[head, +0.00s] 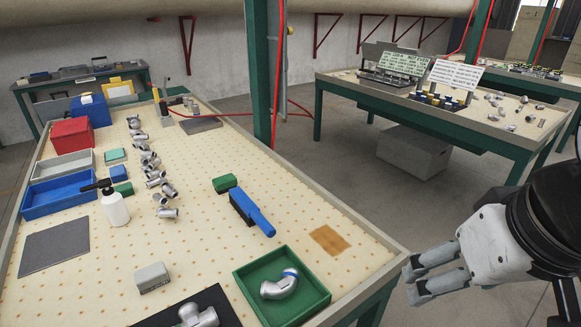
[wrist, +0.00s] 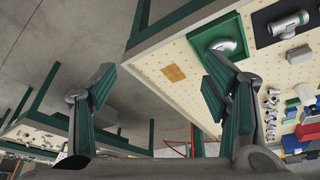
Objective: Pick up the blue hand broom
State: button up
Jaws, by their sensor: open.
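The blue hand broom (head: 252,213) lies on the pegboard-like top of the near workbench in the head view, right of the middle. Its blue end points toward the green tray (head: 318,293). My gripper (head: 410,282) is at the lower right, off the bench's right edge and apart from the broom. Its two grey fingers are spread and empty. In the wrist view the open fingers of my gripper (wrist: 158,85) frame the bench edge and floor. I cannot make out the broom there; the right finger may hide it.
The green tray holds a pipe elbow (head: 280,285) with a blue band. A green block (head: 225,183) lies close beside the broom. A row of metal fittings (head: 152,170) and a spray bottle (head: 115,205) stand further left. A green post (head: 264,75) rises behind the bench.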

aim_at(248, 209)
jog(key=l+z, duration=0.2)
jog(key=z, duration=0.15)
jog(key=l+z, duration=0.25)
jog(key=z, duration=0.15)
jog(key=i+l+z, duration=0.35)
jog(key=i+l, duration=0.25)
jog(key=i+l+z, duration=0.3)
jog(key=i+l, duration=0.3)
jog(key=i+l+u, duration=0.1)
jog(key=i, duration=0.35)
jog(key=i+l+u, duration=0.15)
jog(key=i, duration=0.35)
jog(key=i+j+u, duration=0.2)
jog(key=i+u, duration=0.55)
jog(key=u, duration=0.2)
jog(key=i+u, duration=0.8)
jog(key=i, duration=0.45)
jog(key=i+l+u, duration=0.1)
jog(key=i+u, duration=0.2)
jog(key=i, duration=0.4)
jog(key=i+u, duration=0.55)
jog(key=u, duration=0.3)
jog(key=i+l+u, duration=0.15)
jog(key=i+u, duration=0.4)
jog(key=u, duration=0.35)
jog(key=i+u, duration=0.2)
jog(key=u, duration=0.25)
jog(key=i+l+u, duration=0.1)
jog(key=u, duration=0.4)
jog(key=i, duration=0.1)
